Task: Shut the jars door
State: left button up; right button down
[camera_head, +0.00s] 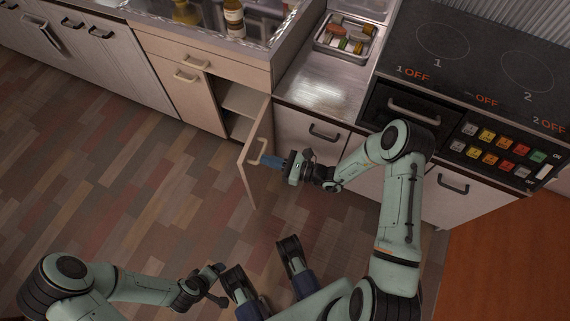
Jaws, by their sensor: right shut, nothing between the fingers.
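The pale wooden cabinet door (256,133) stands swung out from the low cabinet, hinged at the right side of the opening. Its handle (258,153) is on the face turned to the right. Shelves (243,103) show inside the open cabinet. My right gripper (268,161) is shut and empty, its blue fingers at the outer face of the door close by the handle. I cannot tell whether they touch it. My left gripper (218,285) is low in the picture, away from the door; its fingers are too unclear to read.
To the right are a white cabinet (308,135), a metal tray (347,38) on the counter and a black stove (470,60). Bottles (234,18) stand behind. The floor (120,190) left of the door is clear.

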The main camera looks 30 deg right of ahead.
aim_at(247, 154)
jog(key=shift+b+x, duration=0.4)
jog(key=shift+x, duration=1.85)
